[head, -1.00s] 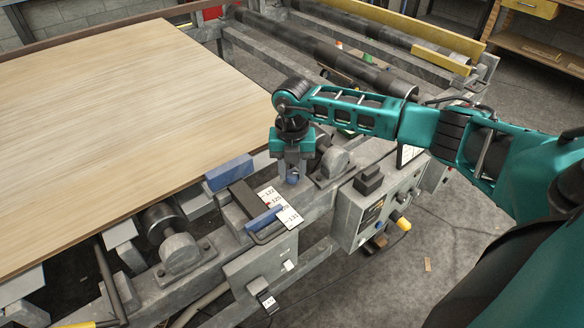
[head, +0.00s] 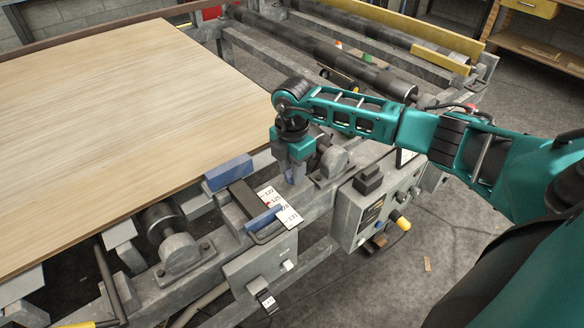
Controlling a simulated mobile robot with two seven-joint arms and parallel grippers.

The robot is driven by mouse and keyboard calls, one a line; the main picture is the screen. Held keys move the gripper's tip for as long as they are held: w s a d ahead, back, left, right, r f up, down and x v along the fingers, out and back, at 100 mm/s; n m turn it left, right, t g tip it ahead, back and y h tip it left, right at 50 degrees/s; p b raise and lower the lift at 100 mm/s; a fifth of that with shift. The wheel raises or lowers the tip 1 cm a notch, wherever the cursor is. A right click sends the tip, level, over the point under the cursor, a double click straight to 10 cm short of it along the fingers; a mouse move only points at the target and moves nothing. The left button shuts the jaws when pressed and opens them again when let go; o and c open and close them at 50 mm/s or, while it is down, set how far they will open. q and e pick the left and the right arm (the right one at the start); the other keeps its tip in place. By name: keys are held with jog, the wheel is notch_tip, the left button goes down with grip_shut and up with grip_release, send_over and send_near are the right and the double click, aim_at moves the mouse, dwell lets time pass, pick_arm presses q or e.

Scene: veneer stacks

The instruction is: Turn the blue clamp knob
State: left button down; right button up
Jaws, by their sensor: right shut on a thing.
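My right gripper (head: 295,170) points down at the machine frame, just right of the wooden sheet's corner. It is shut on the blue clamp knob (head: 294,179), of which only a small part shows between and below the fingers. The knob stands on the grey frame rail behind the numbered white scale (head: 279,205). My left gripper is not in view.
A large veneer sheet (head: 120,120) lies on the machine at left. A blue block (head: 228,172) and a blue-edged stop (head: 265,219) sit beside the scale. A grey control box (head: 366,212) with a yellow knob (head: 402,222) hangs at the right. Rollers lie behind.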

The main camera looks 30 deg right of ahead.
aim_at(291, 173)
jog(key=shift+m, duration=0.5)
jog(key=o, duration=1)
jog(key=shift+o, duration=0.2)
jog(key=shift+r, duration=0.1)
notch_tip(291, 173, up, 13)
jog(key=shift+a, duration=0.1)
